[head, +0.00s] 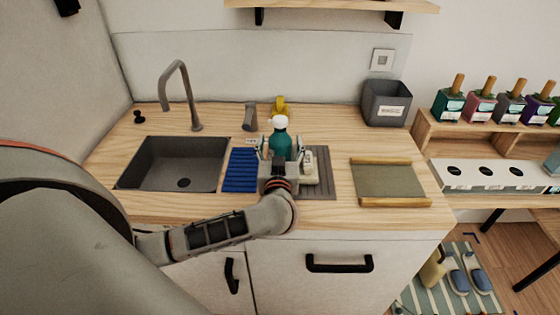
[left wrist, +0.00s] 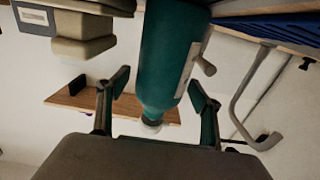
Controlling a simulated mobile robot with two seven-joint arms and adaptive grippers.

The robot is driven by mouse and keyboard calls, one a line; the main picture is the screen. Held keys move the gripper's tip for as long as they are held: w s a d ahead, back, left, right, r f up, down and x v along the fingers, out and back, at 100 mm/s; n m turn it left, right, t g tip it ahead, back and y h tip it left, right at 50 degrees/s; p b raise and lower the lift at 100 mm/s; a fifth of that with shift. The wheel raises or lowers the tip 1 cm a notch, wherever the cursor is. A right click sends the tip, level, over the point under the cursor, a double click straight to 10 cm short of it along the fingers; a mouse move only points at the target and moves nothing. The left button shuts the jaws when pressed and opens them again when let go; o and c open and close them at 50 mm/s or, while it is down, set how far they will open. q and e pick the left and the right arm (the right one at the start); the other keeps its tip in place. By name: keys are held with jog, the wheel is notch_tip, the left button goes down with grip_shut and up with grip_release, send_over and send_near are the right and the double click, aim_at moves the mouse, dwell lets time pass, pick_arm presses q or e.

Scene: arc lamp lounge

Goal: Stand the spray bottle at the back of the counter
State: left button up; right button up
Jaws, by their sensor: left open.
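The teal spray bottle (head: 280,143) with a white top stands on the counter (head: 342,152), in the middle of the head view. My left gripper (head: 279,152) is in front of it, with a finger on either side. In the left wrist view, which is upside down, the teal bottle (left wrist: 168,60) rises between the spread fingers of the left gripper (left wrist: 160,90). Gaps show beside the bottle, so the gripper is open and not clamped on it. The bottle's base is hidden in the head view by my gripper. My right gripper is not in view.
A blue ribbed mat (head: 240,171) and sink (head: 172,165) lie left of the bottle. A cream item (head: 309,168) sits close right on a grey ridged board (head: 322,180). Behind are a grey cup (head: 250,116) and a yellow item (head: 280,104). A grey bin (head: 386,104) stands back right.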

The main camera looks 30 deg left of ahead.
pick_arm(q)
grip_shut()
jog(key=shift+r, duration=0.1)
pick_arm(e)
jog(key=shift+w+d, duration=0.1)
pick_arm(q)
notch_tip(320, 180, up, 19)
jog(key=p, duration=0.2)
jog(key=s+d+f+m+t+h, duration=0.2)
jog(key=s+d+f+m+h, duration=0.4)
jog(key=s+d+f+h, duration=0.3)
jog(key=s+d+f, duration=0.4)
jog(key=f, duration=0.3)
jog(key=shift+s+t+h, duration=0.2)
jog(key=shift+t+h, duration=0.1)
jog(key=shift+t, duration=0.1)
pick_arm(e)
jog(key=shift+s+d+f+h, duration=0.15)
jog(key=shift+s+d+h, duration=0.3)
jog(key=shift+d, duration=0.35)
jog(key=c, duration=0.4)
pick_arm(q)
jog(key=shift+r, duration=0.15)
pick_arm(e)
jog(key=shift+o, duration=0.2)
